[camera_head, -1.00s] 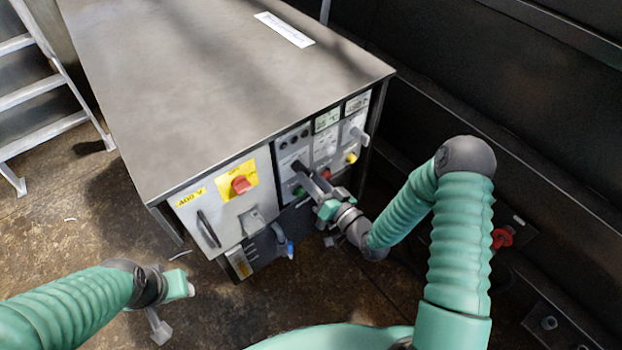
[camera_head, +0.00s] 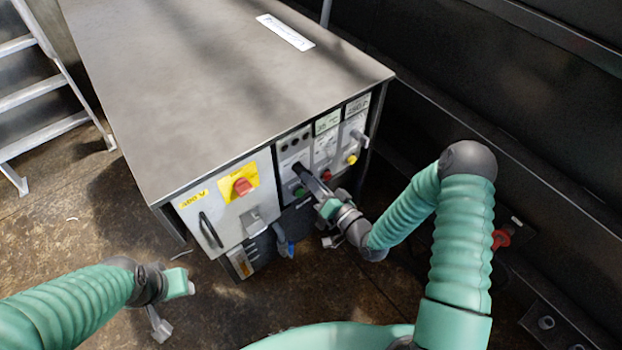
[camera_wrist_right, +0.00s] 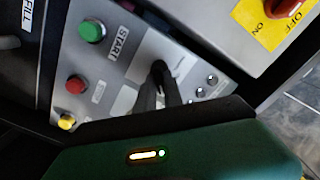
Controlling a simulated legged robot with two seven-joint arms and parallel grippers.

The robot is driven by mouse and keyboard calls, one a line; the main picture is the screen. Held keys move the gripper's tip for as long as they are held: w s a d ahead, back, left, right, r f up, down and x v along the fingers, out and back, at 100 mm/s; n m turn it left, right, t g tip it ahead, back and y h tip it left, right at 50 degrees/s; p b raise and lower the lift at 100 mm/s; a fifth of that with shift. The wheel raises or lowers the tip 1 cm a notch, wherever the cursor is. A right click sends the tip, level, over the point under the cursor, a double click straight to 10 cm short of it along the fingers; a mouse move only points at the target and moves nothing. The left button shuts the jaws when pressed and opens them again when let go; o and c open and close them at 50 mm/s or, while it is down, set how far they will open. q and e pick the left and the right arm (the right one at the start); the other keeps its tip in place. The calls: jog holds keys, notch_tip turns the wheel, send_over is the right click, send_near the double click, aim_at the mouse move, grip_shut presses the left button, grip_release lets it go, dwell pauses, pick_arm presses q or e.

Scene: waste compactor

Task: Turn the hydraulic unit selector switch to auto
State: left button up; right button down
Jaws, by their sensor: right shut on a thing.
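The selector switch (camera_wrist_right: 158,69) is a small black knob on the grey control panel (camera_wrist_right: 128,62), seen in the right wrist view. My right gripper (camera_head: 306,174) reaches the panel on the cabinet's front. Its dark fingers are shut on the knob, and they also show in the right wrist view (camera_wrist_right: 158,88). The fingers hide part of the knob and its markings, so I cannot read its position. A green START button (camera_wrist_right: 92,30) and a red button (camera_wrist_right: 76,84) sit beside it. My left gripper (camera_head: 178,284) hangs over the floor, away from the cabinet; its jaws are unclear.
The cabinet (camera_head: 220,80) has a flat metal top. A red rotary switch on a yellow plate (camera_head: 243,187) and a black handle (camera_head: 210,230) are left of the panel. A yellow button (camera_head: 351,159) is at the right. Metal steps (camera_head: 45,95) stand at far left.

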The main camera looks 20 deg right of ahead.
jog(key=c, duration=1.5)
grip_release()
jog(key=shift+d+f, duration=0.1)
jog(key=shift+d, duration=0.05)
jog(key=shift+o, duration=0.2)
jog(key=p+v, duration=0.2)
jog(key=v, duration=1.4)
jog(key=shift+s, duration=0.4)
jog(key=shift+d, duration=0.15)
